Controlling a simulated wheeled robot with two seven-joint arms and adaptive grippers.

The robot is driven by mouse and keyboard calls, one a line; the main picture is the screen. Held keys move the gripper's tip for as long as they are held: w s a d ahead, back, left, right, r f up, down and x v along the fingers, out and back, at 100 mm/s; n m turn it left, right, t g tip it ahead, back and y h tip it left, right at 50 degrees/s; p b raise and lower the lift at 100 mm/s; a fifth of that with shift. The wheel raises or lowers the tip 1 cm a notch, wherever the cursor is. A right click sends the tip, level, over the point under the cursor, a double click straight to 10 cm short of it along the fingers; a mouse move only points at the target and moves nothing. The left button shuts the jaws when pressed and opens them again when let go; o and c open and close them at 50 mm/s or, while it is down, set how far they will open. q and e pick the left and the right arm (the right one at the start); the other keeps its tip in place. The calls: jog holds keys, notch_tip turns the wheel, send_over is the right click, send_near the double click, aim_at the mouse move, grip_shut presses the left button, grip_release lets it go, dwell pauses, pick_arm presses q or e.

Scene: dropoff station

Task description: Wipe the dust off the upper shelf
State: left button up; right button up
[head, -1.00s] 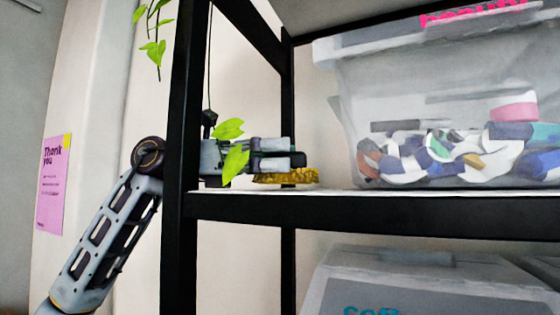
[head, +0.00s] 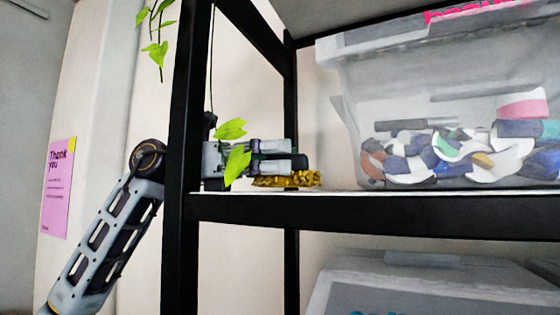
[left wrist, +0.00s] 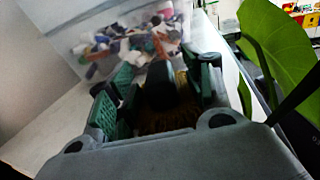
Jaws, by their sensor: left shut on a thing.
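My left gripper (head: 300,160) reaches in past the shelf's left post, low over the left end of the upper shelf (head: 380,209). It is shut on a brush with yellow-brown bristles (head: 288,181). The bristles hang just at the shelf's pale top; I cannot tell whether they touch it. In the left wrist view the gripper's green-padded fingers (left wrist: 160,85) stand on both sides of the brush's dark body, with brown bristles (left wrist: 165,121) below. The shelf top (left wrist: 55,120) looks pale there; no dust can be made out. My right gripper is not seen.
A clear bin (head: 350,120) of mixed items stands on the shelf right of the brush, with a short free gap between. It also shows in the left wrist view (left wrist: 100,60). A leafy plant (head: 236,160) hangs in front of my gripper. Another bin (head: 400,285) stands below.

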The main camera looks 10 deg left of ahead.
pick_arm(q)
jog(key=shift+w+d+r+p, duration=0.1)
jog(key=shift+w+r+p, duration=0.1)
jog(key=shift+p, duration=0.2)
jog(key=shift+w+d+p, duration=0.15)
jog(key=shift+w+p, duration=0.15)
jog(key=shift+w, duration=0.5)
jog(key=shift+s+f, duration=0.1)
jog(key=shift+s, duration=0.1)
jog(key=shift+s+a+f+b, duration=0.1)
jog(key=shift+s+a+b, duration=0.1)
jog(key=shift+s+b, duration=0.35)
jog(key=shift+r+p, duration=1.9)
jog(key=shift+r, duration=0.15)
jog(key=shift+a, duration=0.1)
